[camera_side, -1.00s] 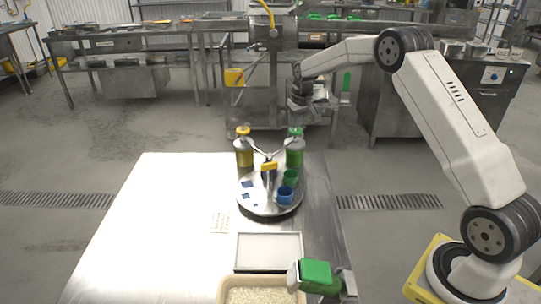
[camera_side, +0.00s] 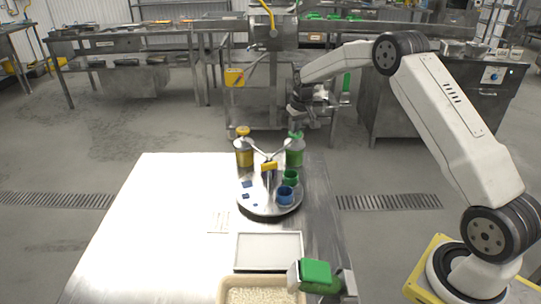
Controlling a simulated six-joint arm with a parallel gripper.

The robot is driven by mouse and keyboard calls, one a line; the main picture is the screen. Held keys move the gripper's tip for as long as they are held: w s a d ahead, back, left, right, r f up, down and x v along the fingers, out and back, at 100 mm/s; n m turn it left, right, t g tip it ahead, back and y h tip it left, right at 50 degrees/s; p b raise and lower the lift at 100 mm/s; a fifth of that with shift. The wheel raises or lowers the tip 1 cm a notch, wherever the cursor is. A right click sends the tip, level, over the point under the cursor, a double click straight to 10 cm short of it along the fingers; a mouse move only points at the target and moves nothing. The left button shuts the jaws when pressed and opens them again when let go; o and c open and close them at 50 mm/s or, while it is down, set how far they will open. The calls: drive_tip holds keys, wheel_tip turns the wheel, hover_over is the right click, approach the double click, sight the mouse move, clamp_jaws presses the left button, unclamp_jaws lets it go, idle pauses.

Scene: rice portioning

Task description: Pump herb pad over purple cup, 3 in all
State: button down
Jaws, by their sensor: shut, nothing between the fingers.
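A dispenser with a green pad (camera_side: 296,135) and a green-filled body (camera_side: 295,155) stands at the back right of a round metal turntable (camera_side: 256,209). I take it for the herb one. My gripper (camera_side: 297,126) is shut and empty, pointing down just above the green pad; I cannot tell whether it touches. A green cup (camera_side: 290,177) stands in front of this dispenser, and a blue cup (camera_side: 285,195) stands nearer the camera. I see no cup that is clearly purple.
A yellow-topped dispenser (camera_side: 244,154) stands at the turntable's back left. A yellow-topped post (camera_side: 269,167) rises at its middle. In front are a flat grey tray (camera_side: 238,252), a tub of rice (camera_side: 225,291) and a green-topped tool (camera_side: 316,272). The table's left is clear.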

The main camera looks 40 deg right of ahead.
drive_tip(key=shift+w+v, duration=0.15)
drive_tip(key=shift+v, duration=0.7)
drive_tip(key=shift+w+v, duration=0.2)
drive_tip(key=shift+v, duration=0.6)
drive_tip(key=shift+d+r, duration=0.1)
drive_tip(key=shift+r, duration=0.1)
drive_tip(key=shift+w+v, duration=0.2)
drive_tip(key=shift+v, duration=0.75)
drive_tip(key=shift+w+v, duration=0.2)
drive_tip(key=shift+v, duration=0.75)
drive_tip(key=shift+w+v, duration=0.2)
drive_tip(key=shift+v, duration=0.75)
drive_tip(key=shift+r, duration=0.15)
drive_tip(key=s+a+f+n, duration=0.1)
drive_tip(key=s+a+f, duration=0.1)
drive_tip(key=s+a, duration=1)
drive_tip(key=s+a+f+n, duration=0.1)
drive_tip(key=s+a, duration=0.3)
drive_tip(key=s, duration=0.4)
drive_tip(key=s+a+f+n, duration=0.1)
drive_tip(key=s+a+f, duration=0.3)
drive_tip(key=s, duration=0.5)
drive_tip(key=shift+s+a+y, duration=0.15)
drive_tip(key=shift+a+y, duration=0.15)
drive_tip(key=shift+a, duration=0.15)
